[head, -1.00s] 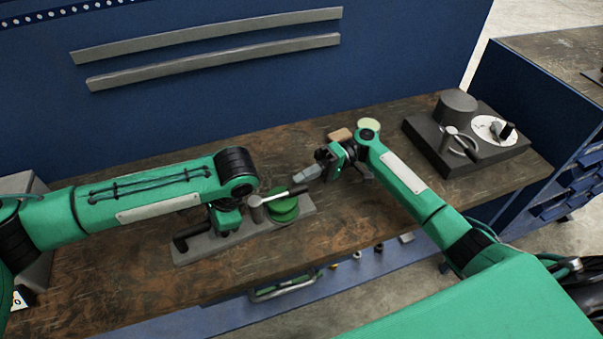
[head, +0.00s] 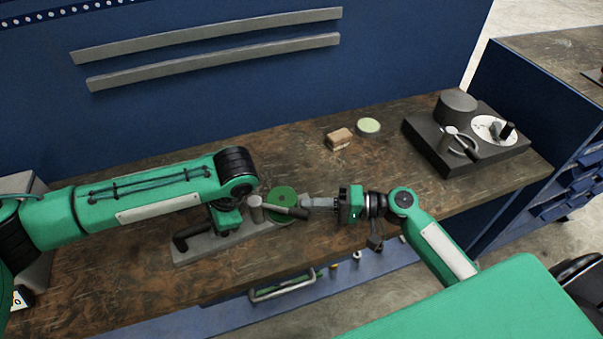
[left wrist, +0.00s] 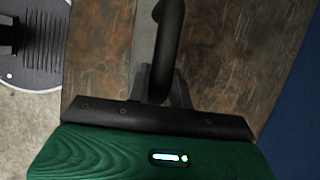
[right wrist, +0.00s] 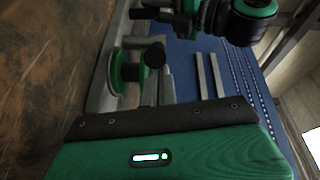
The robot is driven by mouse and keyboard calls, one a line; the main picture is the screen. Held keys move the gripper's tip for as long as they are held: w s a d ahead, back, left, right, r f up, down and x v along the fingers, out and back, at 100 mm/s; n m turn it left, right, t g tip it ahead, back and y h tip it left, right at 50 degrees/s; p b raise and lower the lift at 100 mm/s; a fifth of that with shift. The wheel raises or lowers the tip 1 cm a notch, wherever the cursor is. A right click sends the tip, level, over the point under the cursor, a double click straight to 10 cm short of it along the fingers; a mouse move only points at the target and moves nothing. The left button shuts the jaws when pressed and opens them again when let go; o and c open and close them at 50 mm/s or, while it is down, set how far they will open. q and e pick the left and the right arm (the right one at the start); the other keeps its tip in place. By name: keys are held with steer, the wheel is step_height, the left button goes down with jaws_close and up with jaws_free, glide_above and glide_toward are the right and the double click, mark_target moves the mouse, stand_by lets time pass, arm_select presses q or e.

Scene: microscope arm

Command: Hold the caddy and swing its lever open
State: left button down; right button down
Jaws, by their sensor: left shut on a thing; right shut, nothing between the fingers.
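The caddy (head: 206,247) is a long grey base on the bench with a black handle (head: 187,241), a grey post (head: 256,208), a green disc (head: 283,195) and a lever (head: 290,211). The lever runs rightward from the post across the disc's near side, its dark end near the right fingers. My left gripper (left wrist: 160,85) is shut on the black handle (left wrist: 169,45); its fingers are largely hidden in the head view. My right gripper (head: 308,203) is shut and empty, its fingertips beside the lever's end. Whether they touch is unclear. The right wrist view shows the dark lever end (right wrist: 155,55) by the fingertips.
A tan block (head: 339,138) and a pale green round piece (head: 368,126) lie behind the right gripper. A dark fixture (head: 450,151) with a dial stands at the bench's right. A blue panel (head: 210,80) rises behind. The bench front edge is near my right arm.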

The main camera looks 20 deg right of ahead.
steer(key=shift+s+a+m+t+h, duration=0.6)
steer(key=shift+s+a+t, duration=0.25)
steer(key=shift+s+a, duration=0.45)
steer(key=shift+s+a+m+t+h, duration=0.45)
steer(key=shift+s+a+m+t, duration=0.3)
steer(key=shift+s+a, duration=0.5)
steer(key=shift+s+a+m+t+h, duration=0.55)
steer(key=shift+s+a+t, duration=0.35)
steer(key=shift+s+a, duration=0.4)
arm_select(q)
steer(key=shift+d, duration=0.1)
arm_select(e)
steer(key=shift+a+r, duration=0.1)
steer(key=shift+a, duration=0.3)
arm_select(q)
steer(key=shift+s+d, duration=0.1)
steer(key=shift+d, duration=0.05)
steer(key=shift+a, duration=0.2)
arm_select(e)
steer(key=s+a+v, duration=0.1)
steer(key=v, duration=1)
steer(key=shift+s+d+r, duration=0.15)
steer(key=shift+s+r, duration=0.05)
steer(key=shift+r, duration=0.05)
